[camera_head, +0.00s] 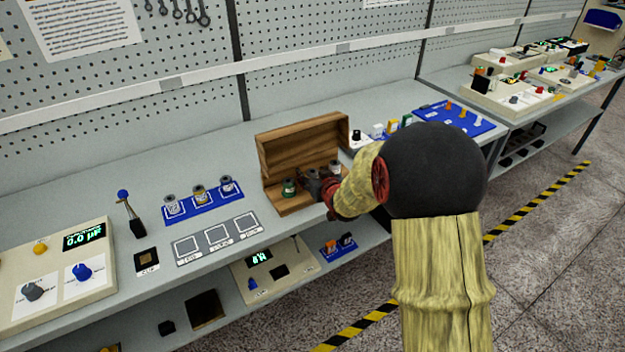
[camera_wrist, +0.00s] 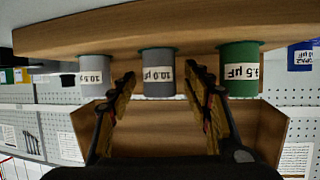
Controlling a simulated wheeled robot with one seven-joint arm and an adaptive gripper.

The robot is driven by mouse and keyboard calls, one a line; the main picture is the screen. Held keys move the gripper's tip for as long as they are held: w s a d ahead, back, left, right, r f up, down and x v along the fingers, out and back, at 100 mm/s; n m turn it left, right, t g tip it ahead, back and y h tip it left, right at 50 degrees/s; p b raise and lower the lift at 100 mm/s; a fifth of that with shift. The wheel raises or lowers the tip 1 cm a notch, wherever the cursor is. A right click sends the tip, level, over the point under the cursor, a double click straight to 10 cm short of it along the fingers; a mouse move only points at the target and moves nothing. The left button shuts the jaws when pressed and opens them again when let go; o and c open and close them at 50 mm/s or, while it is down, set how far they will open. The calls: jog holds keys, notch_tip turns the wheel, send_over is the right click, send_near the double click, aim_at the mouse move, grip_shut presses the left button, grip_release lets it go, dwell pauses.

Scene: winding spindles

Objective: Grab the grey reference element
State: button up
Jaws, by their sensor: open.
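An open wooden box (camera_head: 301,140) stands on the bench and holds a row of three labelled cylinders. In the wrist view, which looks upside down, these are a light grey one (camera_wrist: 95,72) whose label starts 10.5, a dark grey one (camera_wrist: 157,88) marked 10.0 µF, and a green one (camera_wrist: 238,85) marked 9.5 µF. My gripper (camera_wrist: 160,78) is open, with its fingers on either side of the dark grey cylinder. I cannot tell whether they touch it. In the head view, my arm partly covers the box's right end.
Left of the box, a blue holder (camera_head: 203,207) bears three cylinders, behind a plate with three squares (camera_head: 217,240). A lever (camera_head: 127,208) and a control panel (camera_head: 56,278) stand further left. A blue board (camera_head: 455,117) with pegs lies to the right.

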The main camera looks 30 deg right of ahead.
jog(key=shift+c, duration=0.7)
jog(key=c, duration=1.1)
jog(key=shift+c, duration=0.2)
